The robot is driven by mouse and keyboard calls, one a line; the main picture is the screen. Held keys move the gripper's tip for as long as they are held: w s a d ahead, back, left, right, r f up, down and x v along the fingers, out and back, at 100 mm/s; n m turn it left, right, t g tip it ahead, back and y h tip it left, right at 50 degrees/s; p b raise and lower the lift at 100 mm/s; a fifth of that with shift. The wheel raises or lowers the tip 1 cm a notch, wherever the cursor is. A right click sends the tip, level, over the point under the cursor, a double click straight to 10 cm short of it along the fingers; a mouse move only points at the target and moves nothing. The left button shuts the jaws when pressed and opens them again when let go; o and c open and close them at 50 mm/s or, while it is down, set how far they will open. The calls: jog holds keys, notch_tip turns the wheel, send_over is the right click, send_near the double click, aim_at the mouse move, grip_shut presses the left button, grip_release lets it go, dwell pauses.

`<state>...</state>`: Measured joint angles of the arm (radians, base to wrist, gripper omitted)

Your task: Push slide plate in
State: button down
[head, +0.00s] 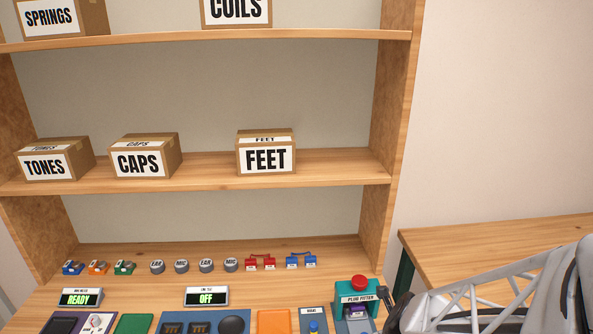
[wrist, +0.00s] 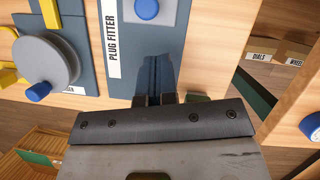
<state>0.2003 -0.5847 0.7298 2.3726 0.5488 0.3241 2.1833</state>
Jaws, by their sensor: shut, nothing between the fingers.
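The plug fitter (head: 344,309), a teal stand with a red knob (head: 359,282) on top and a white label, stands at the front right of the bench in the head view. I cannot clearly make out the slide plate. My gripper (head: 386,296) is at the right side of the fitter, close to it; I cannot tell if it touches. In the wrist view its dark fingers (wrist: 156,75) are together and empty, over a grey-blue panel (wrist: 172,28) beside the PLUG FITTER label (wrist: 112,38).
A grey disc (wrist: 48,57) with a blue handle is left of the label in the wrist view. An orange block (head: 273,321) and a blue station lie left of the fitter. Small parts line the bench's back. A READY display (head: 80,298) and an OFF display (head: 206,296) stand in front.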

jog(key=v, duration=0.8)
jog(key=shift+r, duration=0.2)
jog(key=s+a+r+n, duration=0.2)
jog(key=r+n, duration=0.6)
jog(key=n, duration=0.8)
jog(key=s+a+r+n+g+h, duration=0.1)
jog(key=s+a+r+n, duration=0.1)
jog(key=r+n, duration=0.7)
jog(key=a+n, duration=0.1)
jog(key=n, duration=0.6)
jog(key=shift+s+n+g, duration=0.3)
jog(key=shift+s+n, duration=0.1)
jog(key=shift+w, duration=0.1)
